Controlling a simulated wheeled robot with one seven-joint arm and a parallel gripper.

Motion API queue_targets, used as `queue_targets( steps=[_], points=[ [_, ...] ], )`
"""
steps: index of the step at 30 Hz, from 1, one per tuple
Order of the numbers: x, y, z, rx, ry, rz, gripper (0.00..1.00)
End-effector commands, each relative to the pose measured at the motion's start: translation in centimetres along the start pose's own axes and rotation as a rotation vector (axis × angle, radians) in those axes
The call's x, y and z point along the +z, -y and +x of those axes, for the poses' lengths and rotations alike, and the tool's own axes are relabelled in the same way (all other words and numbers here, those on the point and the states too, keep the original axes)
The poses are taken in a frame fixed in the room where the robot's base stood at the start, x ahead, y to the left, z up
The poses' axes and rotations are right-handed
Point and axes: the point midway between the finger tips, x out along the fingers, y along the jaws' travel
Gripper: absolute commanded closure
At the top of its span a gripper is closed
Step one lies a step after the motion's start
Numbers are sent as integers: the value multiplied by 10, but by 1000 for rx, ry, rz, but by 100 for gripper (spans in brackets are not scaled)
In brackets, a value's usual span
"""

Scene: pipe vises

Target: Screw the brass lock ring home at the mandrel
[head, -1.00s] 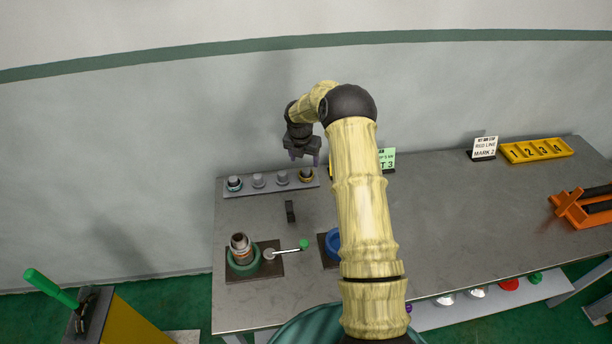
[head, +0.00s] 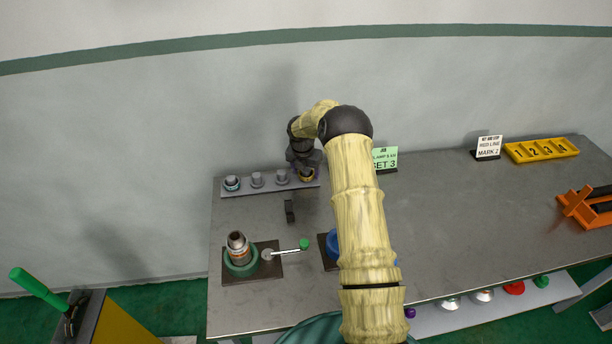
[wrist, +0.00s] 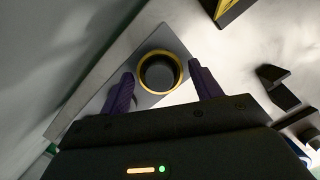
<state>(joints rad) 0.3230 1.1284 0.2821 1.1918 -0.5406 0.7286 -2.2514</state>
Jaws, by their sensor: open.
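The brass ring (wrist: 160,51) is a yellow-gold band around a dark round post in the wrist view. It sits at the right end of the grey rack, where it also shows in the head view (head: 306,179). My gripper (wrist: 164,84) is open, with one purple finger on each side of the ring. No contact between fingers and ring is visible. In the head view my gripper (head: 303,166) hangs over that rack end and partly covers it. A tilted metal pipe piece (head: 237,243) stands in the green round vise (head: 240,268); I cannot tell whether this is the mandrel.
The grey rack (head: 244,185) holds several posts. A green-knobbed lever (head: 303,244) lies beside the green vise. A blue vise (head: 333,245) is partly hidden by my arm. A small dark block (head: 290,211) stands on the bench.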

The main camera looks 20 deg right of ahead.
Motion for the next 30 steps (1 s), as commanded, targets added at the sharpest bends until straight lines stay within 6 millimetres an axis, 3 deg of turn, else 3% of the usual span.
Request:
queue_targets(
  steps=[3,9,30],
  points=[
    [0,0,0,0,0,0,36],
    [0,0,0,0,0,0,72],
    [6,0,-29,0,1,0,72]
  ],
)
